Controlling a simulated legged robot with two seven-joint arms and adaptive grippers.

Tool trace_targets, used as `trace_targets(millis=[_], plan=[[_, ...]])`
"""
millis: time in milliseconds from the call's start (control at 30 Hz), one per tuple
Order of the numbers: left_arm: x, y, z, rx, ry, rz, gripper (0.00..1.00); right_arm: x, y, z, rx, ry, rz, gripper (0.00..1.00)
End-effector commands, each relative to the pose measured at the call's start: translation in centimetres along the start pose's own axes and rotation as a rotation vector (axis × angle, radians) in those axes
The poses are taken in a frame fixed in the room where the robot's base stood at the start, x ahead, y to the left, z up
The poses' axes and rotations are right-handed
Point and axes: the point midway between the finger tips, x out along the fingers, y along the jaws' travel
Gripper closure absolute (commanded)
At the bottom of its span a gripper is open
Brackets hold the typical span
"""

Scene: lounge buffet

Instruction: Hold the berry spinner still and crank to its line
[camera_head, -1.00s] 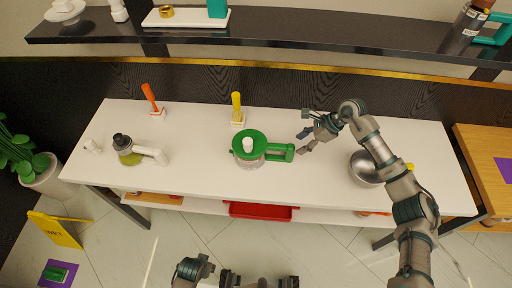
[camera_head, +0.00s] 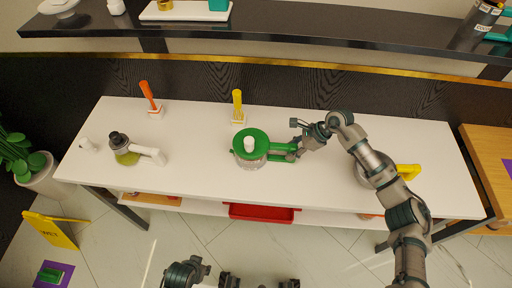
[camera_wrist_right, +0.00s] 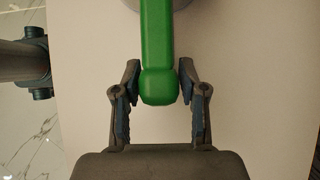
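The berry spinner, a clear bowl with a green lid (camera_head: 250,142) and a white knob (camera_head: 249,143), stands upright on the white table. Its green handle (camera_head: 283,150) points right, toward my right gripper (camera_head: 296,147). In the right wrist view the handle's end (camera_wrist_right: 158,85) lies between the two fingertips of my right gripper (camera_wrist_right: 159,82). The fingers are open, with a small gap on each side of the handle. My left arm (camera_head: 188,272) shows at the bottom of the head view; I cannot make out its fingers clearly.
On the white table (camera_head: 200,185) stand a jar with a white handle (camera_head: 125,150), an orange-handled tool (camera_head: 150,97), a yellow-handled tool (camera_head: 238,105) and a metal bowl (camera_head: 368,168), partly behind my right arm. A dark shelf (camera_head: 300,42) runs behind.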

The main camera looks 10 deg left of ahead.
Motion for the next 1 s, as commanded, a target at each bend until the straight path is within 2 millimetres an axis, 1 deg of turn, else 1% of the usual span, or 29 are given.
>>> trace_targets(millis=[33, 67, 167, 200, 267, 300, 333, 1000], plan=[[0.01, 0.01, 0.01, 0.000, 0.000, 0.000, 0.60, -0.02, -0.01, -0.06, 0.001, 0.000, 0.000, 0.78], [0.01, 0.01, 0.01, 0.000, 0.000, 0.000, 0.60, -0.02, -0.02, -0.07, 0.001, 0.000, 0.000, 0.82], [0.01, 0.00, 0.01, 0.000, 0.000, 0.000, 0.60, -0.01, -0.02, -0.09, 0.001, 0.000, 0.000, 0.82], [0.01, 0.00, 0.01, 0.000, 0.000, 0.000, 0.60, 0.00, -0.02, -0.10, 0.001, 0.000, 0.000, 0.72], [0.01, 0.00, 0.01, 0.000, 0.000, 0.000, 0.60, 0.00, -0.02, -0.11, 0.001, 0.000, 0.000, 0.87], [0.01, 0.01, 0.01, 0.000, 0.000, 0.000, 0.60, 0.00, -0.02, -0.11, 0.002, 0.000, 0.000, 0.97], [0.01, 0.01, 0.01, 0.000, 0.000, 0.000, 0.60, 0.00, -0.02, -0.12, 0.002, 0.000, 0.000, 1.00], [0.14, 0.08, 0.14, 0.000, 0.000, 0.001, 0.60, 0.34, -0.01, -0.42, 0.004, 0.003, 0.003, 1.00]])
